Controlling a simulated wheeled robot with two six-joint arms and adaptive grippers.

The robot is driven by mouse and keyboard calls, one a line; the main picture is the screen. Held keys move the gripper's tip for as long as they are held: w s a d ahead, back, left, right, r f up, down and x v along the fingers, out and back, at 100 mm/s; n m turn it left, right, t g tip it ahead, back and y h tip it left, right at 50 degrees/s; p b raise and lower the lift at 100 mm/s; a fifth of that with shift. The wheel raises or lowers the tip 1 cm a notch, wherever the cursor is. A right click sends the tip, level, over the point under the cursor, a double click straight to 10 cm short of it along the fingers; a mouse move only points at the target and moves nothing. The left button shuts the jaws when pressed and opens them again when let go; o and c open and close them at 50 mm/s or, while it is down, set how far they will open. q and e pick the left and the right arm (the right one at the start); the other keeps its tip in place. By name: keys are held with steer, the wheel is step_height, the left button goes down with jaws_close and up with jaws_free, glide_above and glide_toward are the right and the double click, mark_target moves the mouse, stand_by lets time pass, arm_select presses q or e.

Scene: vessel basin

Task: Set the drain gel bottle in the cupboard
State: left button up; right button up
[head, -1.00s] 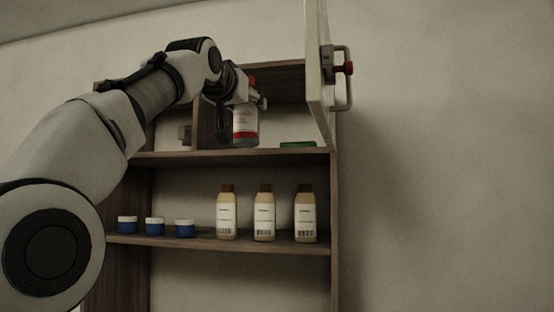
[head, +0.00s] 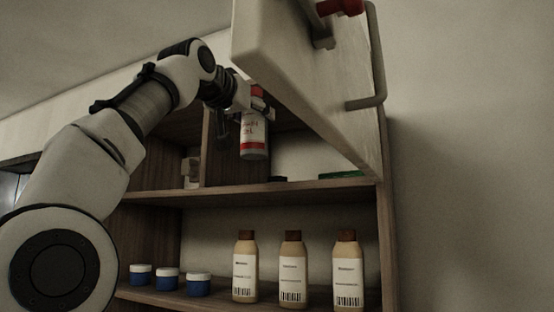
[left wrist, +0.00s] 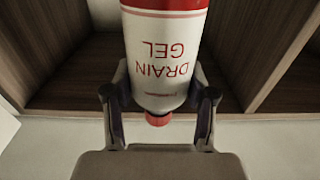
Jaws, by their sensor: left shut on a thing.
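The drain gel bottle (head: 254,136) is white with a red label band and red cap. It hangs in my left gripper (head: 254,101), which is shut on it near the cap. In the left wrist view the bottle (left wrist: 165,55) reads "DRAIN GEL" upside down, between the two fingers of the left gripper (left wrist: 160,100). The bottle is in front of the upper compartment of the wooden cupboard (head: 155,195), above its shelf board. The cupboard door (head: 300,85) stands open at the right and covers part of that compartment. My right gripper is not in view.
Several tan bottles (head: 293,265) and blue jars (head: 168,279) stand on the lower shelf. A green item (head: 341,175) and a small dark item (head: 278,179) lie on the upper shelf. A divider (head: 215,160) stands left of the bottle.

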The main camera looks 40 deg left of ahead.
arm_select(q)
steer(key=w+a+f+p, duration=0.1)
steer(key=w+a, duration=0.1)
steer(key=w, duration=0.1)
steer(key=w+a+f+p, duration=0.1)
steer(key=w+a, duration=0.1)
steer(key=w+a+f+p, duration=0.1)
steer(key=w+a+f, duration=0.1)
steer(key=w+a, duration=0.1)
steer(key=shift+w+f, duration=0.1)
steer(key=shift+w, duration=0.2)
steer(key=shift+s+f, duration=0.2)
steer(key=shift+s, duration=0.05)
steer(key=shift+a+r, duration=0.1)
steer(key=shift+w, duration=0.15)
steer(key=o, duration=1.3)
steer(key=shift+w+f, duration=0.1)
steer(key=shift+f, duration=0.1)
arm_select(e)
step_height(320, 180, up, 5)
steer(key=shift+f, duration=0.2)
arm_select(q)
steer(key=shift+s+r, duration=0.1)
steer(key=shift+s, duration=0.1)
